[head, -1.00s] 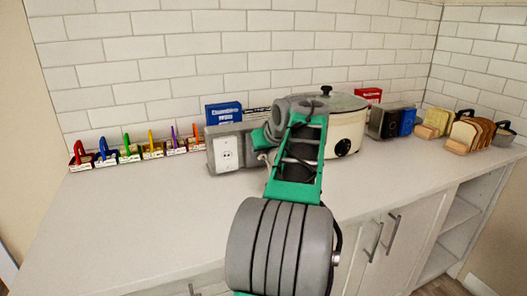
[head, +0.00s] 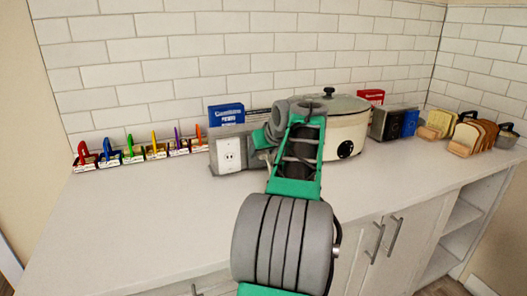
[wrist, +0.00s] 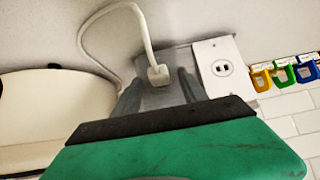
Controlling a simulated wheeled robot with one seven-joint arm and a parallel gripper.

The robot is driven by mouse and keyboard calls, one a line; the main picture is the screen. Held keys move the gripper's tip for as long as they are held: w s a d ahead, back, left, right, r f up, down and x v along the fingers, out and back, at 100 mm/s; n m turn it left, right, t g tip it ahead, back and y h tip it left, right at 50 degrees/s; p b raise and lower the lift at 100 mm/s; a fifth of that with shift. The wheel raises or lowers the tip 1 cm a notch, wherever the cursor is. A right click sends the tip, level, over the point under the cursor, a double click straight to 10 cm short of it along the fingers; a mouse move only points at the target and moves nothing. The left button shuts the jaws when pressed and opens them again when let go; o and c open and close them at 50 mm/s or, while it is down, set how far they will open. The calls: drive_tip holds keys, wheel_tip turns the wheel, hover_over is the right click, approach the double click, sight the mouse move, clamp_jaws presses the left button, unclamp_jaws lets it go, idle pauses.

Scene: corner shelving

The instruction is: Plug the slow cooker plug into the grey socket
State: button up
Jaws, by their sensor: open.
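The grey socket (head: 230,154) is a grey box with a white outlet plate on the counter, left of the slow cooker (head: 343,132). In the wrist view the outlet plate (wrist: 222,68) is right of my gripper, with dark slots visible. The slow cooker plug (wrist: 157,76) is white, on a white cord (wrist: 116,8) that loops back toward the cooker. My gripper (wrist: 158,82) is open, one finger on each side of the plug. Whether a finger touches the plug is not clear. The plug is apart from the outlet face. In the head view my arm hides the plug.
Several coloured padlock-like items (head: 133,148) stand in a row left of the socket. A blue box (head: 226,113) is behind it. A toaster (head: 387,123) and bread slices (head: 466,136) are to the right. The front left counter (head: 150,220) is clear.

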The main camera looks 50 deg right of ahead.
drive_tip(key=p+v, duration=0.1)
drive_tip(key=v, duration=0.7)
